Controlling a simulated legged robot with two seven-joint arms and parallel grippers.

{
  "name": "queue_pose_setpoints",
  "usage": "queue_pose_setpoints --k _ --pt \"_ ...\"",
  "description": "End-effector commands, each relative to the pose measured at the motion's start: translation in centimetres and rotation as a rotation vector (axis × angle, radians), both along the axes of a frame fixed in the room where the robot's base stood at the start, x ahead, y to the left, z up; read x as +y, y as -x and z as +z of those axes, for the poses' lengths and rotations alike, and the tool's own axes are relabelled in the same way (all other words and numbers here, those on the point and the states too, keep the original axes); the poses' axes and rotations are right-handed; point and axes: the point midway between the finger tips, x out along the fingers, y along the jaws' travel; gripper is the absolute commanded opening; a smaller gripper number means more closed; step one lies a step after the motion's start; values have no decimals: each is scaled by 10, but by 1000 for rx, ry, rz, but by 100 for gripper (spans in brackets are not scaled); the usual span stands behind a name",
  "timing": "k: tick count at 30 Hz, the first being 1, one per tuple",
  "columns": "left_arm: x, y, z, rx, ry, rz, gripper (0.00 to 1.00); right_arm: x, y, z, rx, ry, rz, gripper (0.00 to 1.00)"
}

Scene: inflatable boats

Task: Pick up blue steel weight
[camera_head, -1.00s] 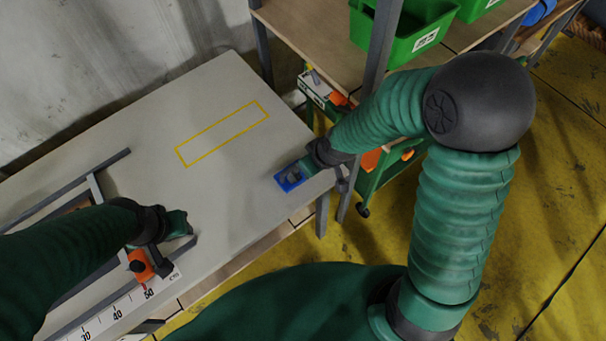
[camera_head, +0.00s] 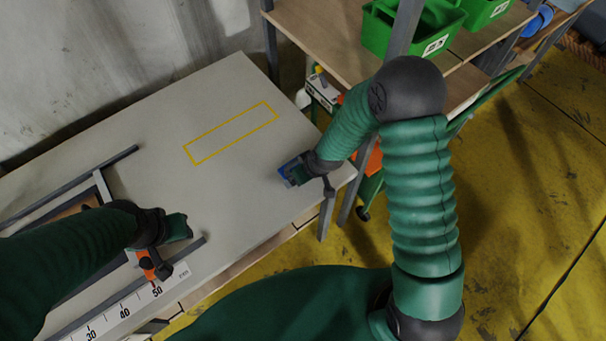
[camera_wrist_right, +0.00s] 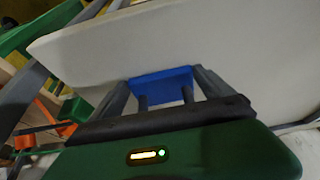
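The blue steel weight (camera_head: 285,174) rests on the grey table near its right front edge, partly hidden by my right gripper. My right gripper (camera_head: 293,172) is right over it. In the right wrist view the blue weight (camera_wrist_right: 163,84) shows between the two spread grey fingers of my right gripper (camera_wrist_right: 163,90). The fingers look open around the weight; whether they touch its sides I cannot tell. My left gripper (camera_head: 187,229) is above the table at the left, over a grey frame, and its finger opening is unclear.
A yellow outlined rectangle (camera_head: 232,133) marks the clear middle of the table (camera_head: 130,110). A grey frame (camera_head: 103,188) with an orange part (camera_head: 148,267) and a ruler (camera_head: 130,300) lies at the left. A shelf with green bins (camera_head: 408,32) stands at the back right.

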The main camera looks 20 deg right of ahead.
Motion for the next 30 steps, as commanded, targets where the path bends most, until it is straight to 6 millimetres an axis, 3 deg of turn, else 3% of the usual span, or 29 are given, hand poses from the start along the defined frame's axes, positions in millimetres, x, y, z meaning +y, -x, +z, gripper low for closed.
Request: queue_pose_setpoints --k 2,13,23,30 --pt "0 0 0 0 0 0 37 -1 0 -1 0 -3 2 68" --pt "0 0 0 0 0 -1 37 -4 0 0 -2 -6 0 19" --pt "0 0 0 0 0 0 37 -2 -1 4 -5 -4 1 18" --pt "0 0 0 0 0 0 37 -2 -1 22 -9 -4 0 18"
